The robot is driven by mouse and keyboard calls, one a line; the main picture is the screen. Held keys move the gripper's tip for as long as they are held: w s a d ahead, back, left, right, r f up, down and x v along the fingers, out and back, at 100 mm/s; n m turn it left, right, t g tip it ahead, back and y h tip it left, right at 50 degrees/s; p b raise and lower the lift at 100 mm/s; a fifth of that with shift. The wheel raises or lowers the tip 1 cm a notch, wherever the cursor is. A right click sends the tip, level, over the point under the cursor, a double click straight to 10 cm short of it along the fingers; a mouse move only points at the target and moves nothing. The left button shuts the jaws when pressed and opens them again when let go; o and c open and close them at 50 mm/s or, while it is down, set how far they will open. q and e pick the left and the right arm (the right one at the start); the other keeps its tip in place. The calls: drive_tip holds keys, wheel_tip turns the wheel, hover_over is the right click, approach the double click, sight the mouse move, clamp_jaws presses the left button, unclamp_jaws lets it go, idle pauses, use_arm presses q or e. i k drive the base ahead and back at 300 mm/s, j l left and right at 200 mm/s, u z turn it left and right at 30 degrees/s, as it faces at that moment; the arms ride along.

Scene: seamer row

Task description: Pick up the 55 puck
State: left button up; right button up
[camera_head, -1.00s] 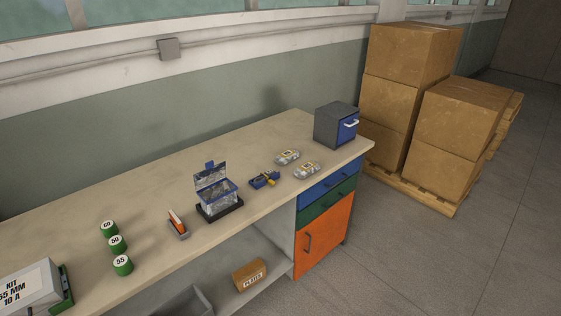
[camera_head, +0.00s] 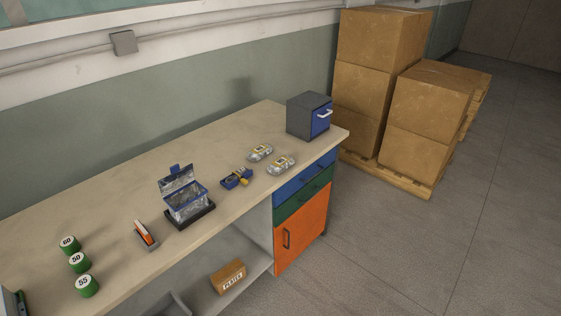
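The 55 puck (camera_head: 87,287) is a green cylinder with a white top marked 55. It stands upright on the workbench at the lower left, near the front edge. Two similar green pucks stand behind it in a row, the 50 puck (camera_head: 79,263) and the 60 puck (camera_head: 69,245). Neither of my grippers shows in this view.
Stacked cartons (camera_head: 380,90) stand on a pallet at right. Floor in front is clear.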

sight(86, 284)
drive_tip(key=u, duration=1.7)
